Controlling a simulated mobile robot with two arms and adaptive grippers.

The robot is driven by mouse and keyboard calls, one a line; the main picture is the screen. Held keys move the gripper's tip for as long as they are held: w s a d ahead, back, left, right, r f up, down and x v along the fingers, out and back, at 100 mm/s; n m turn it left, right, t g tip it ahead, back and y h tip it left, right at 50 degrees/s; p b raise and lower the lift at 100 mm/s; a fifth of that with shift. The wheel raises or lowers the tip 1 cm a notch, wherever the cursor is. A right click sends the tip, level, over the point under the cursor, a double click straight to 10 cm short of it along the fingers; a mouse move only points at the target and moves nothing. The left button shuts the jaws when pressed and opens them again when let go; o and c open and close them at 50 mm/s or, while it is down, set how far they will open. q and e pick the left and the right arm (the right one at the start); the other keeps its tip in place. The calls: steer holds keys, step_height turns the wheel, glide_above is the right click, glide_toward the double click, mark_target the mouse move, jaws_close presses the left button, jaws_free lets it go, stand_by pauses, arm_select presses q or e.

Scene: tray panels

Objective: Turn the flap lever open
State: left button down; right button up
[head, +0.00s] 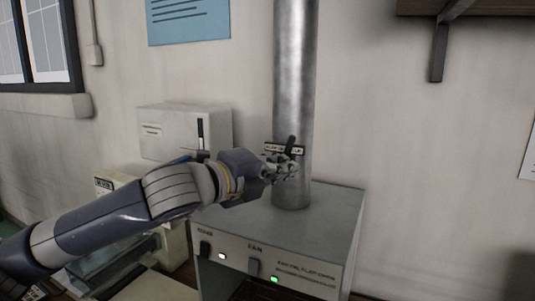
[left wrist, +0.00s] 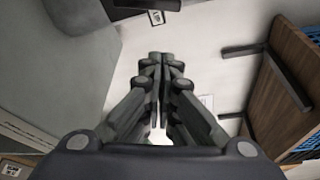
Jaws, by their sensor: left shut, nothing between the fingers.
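The flap lever (head: 291,144) is a short dark handle on the front of the vertical metal pipe (head: 294,70), in the head view. It stands nearly upright, tilted slightly right, across a small label plate (head: 272,148). My left gripper (head: 290,166) is shut and empty, just below the lever and in front of the pipe. I cannot tell whether the fingers touch the lever. In the left wrist view the gripper's fingers (left wrist: 160,62) are together with nothing seen between them. My right gripper is not in view.
The pipe rises from a grey box (head: 318,215) with FAN markings and lit switches. A pale wall cabinet (head: 172,130) is left of the pipe. A wooden shelf with a bracket (head: 438,52) is at upper right.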

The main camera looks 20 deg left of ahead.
mark_target(287, 153)
arm_select(q)
steer(key=d+r+p+x, duration=0.1)
steer(key=p+x, duration=0.3)
steer(key=x, duration=0.6)
steer(key=shift+a+r+p, duration=0.1)
steer(key=shift+a+p, duration=0.7)
steer(key=shift+a, duration=1.3)
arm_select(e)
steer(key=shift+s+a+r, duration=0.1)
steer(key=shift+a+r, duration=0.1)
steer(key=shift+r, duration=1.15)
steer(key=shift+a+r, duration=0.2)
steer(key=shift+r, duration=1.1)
